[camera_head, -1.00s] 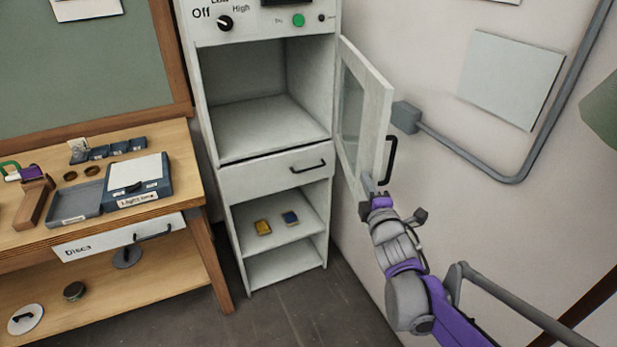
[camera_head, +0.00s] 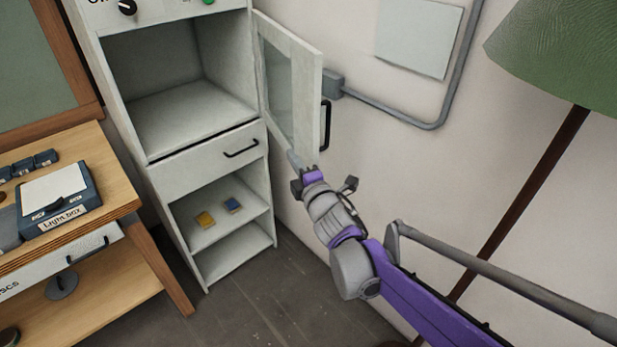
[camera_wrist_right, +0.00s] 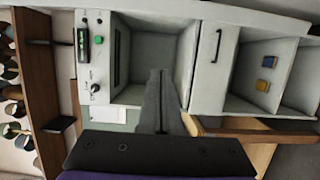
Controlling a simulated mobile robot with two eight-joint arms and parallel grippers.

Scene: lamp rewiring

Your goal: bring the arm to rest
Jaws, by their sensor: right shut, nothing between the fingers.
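My right arm (camera_head: 345,240), purple and grey, reaches in from the lower right of the head view. My right gripper (camera_head: 295,160) is at the lower edge of the cabinet's open glass door (camera_head: 291,90). I cannot tell from this view whether it touches the door. In the right wrist view the gripper (camera_wrist_right: 160,75) is shut with nothing between its fingers, and it points toward the white cabinet (camera_wrist_right: 215,80). My left gripper is not in view.
The cabinet (camera_head: 165,180) has an empty upper compartment and a shut drawer; a yellow block (camera_head: 205,219) and a blue block (camera_head: 232,205) lie on its shelf. A wooden bench (camera_head: 110,190) with a light box (camera_head: 60,205) stands left. A green lamp shade (camera_head: 560,45) is upper right.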

